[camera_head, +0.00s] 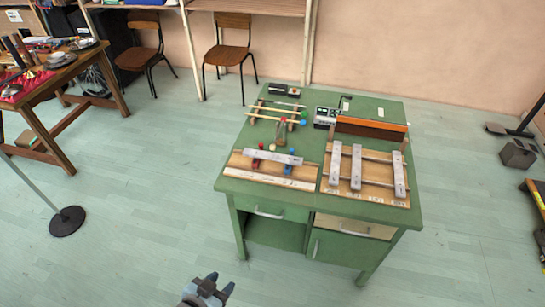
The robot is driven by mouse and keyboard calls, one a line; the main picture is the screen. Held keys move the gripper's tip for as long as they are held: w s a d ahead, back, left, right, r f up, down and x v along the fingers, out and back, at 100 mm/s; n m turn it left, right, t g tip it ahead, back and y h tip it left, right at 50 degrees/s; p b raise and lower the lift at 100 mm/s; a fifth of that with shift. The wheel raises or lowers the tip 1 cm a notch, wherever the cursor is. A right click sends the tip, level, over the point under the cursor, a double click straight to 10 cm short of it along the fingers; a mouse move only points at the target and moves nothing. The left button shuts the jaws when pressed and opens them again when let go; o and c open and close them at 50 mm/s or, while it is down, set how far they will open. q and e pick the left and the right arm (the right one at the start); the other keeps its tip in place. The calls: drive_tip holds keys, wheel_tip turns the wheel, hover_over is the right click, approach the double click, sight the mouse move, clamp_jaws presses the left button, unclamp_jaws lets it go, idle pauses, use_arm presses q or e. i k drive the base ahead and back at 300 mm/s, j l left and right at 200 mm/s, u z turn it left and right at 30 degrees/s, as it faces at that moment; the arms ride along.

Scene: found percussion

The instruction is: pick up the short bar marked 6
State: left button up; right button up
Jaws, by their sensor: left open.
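Three short grey metal bars stand side by side across rails on the right wooden board (375,198) on the green desk: a left bar (335,163), a middle bar (356,168) and a right bar (398,175). A wider gap separates the middle and right bars. Another grey bar (272,157) lies crosswise over the left board (250,178). The bars' marks are too small to read, so I cannot tell which is 6. My left gripper (208,287) is open at the bottom edge, in front of the desk and away from the bars. My right gripper is out of view.
The green desk (230,186) also holds beaters on a rack (275,112), a small device (325,117) and an orange-edged box (372,127). A stand base (67,221) and a wooden table (60,82) are at left. Open floor surrounds the desk's front.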

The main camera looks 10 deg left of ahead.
sight(248, 152)
drive_tip(key=i, duration=0.45)
drive_tip(key=i+u, duration=0.2)
drive_tip(key=u, duration=1.45)
